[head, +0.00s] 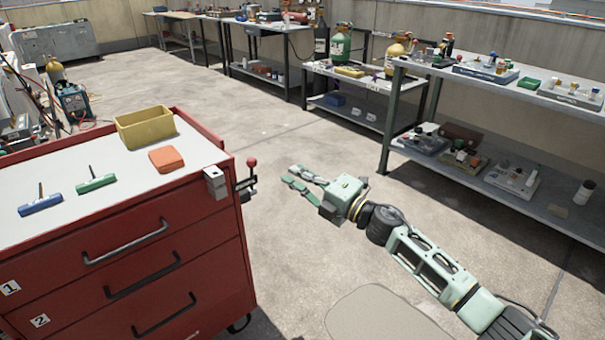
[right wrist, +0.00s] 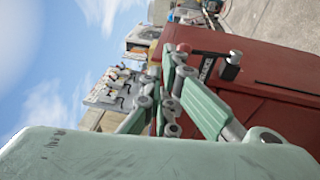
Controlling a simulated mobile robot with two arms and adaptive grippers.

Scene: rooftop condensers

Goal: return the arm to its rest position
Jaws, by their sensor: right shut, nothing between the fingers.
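My right arm (head: 425,258) reaches in from the lower right in the head view, stretched out over the bare floor. Its pale green gripper (head: 288,175) points left toward the red tool cabinet (head: 130,235). My left gripper is in neither view.
Loaded shelving (head: 500,90) stands at right. Floor between is clear.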

